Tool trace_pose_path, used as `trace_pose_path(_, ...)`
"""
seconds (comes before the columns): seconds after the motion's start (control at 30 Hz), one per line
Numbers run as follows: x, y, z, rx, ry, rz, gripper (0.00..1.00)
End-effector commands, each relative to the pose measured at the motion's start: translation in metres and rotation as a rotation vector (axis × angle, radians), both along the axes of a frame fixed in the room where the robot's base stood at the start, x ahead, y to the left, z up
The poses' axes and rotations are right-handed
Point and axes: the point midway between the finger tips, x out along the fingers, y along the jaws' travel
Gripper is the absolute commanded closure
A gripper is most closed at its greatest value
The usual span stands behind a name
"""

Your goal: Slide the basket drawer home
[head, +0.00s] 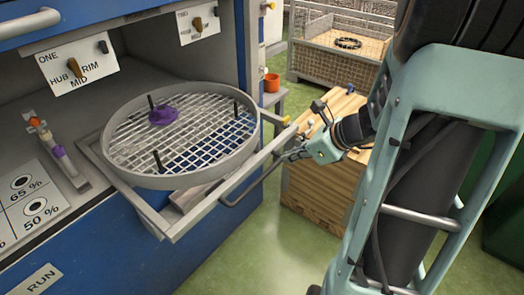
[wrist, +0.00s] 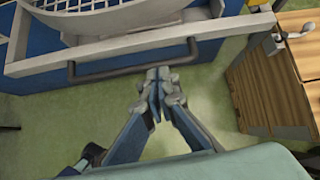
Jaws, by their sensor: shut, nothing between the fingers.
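The basket drawer is a grey metal frame (head: 196,216) that sticks out of the blue machine. A round wire-mesh basket (head: 128,183) with upright dark pegs and a purple lump (head: 163,116) sits on it. A dark bar handle (head: 248,190) runs along the drawer's front; it also shows in the wrist view (wrist: 105,74). My gripper (head: 286,157) is at the right end of the drawer front. In the wrist view its fingertips (wrist: 158,76) are together and empty, right at the bar; whether they touch it I cannot tell.
The blue machine (head: 95,225) has a bay with dial panels (head: 77,64) above. A wooden crate (head: 315,195) stands close to the right of the drawer, and a wire-sided bin (head: 335,65) behind. Green floor (head: 245,255) is clear in front.

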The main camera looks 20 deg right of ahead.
Motion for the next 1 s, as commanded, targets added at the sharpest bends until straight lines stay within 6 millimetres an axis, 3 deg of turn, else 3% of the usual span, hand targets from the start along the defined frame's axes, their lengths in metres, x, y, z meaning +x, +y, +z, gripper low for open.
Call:
trace_pose_path(0.17, 0.005, 0.011, 0.001, 0.095, 0.005, -0.052, 1.0)
trace_pose_path(0.7, 0.055, 0.044, -0.059, 0.09, 0.004, -0.049, 1.0)
trace_pose_path(1.0, 0.06, 0.047, -0.064, 0.088, 0.004, -0.05, 1.0)
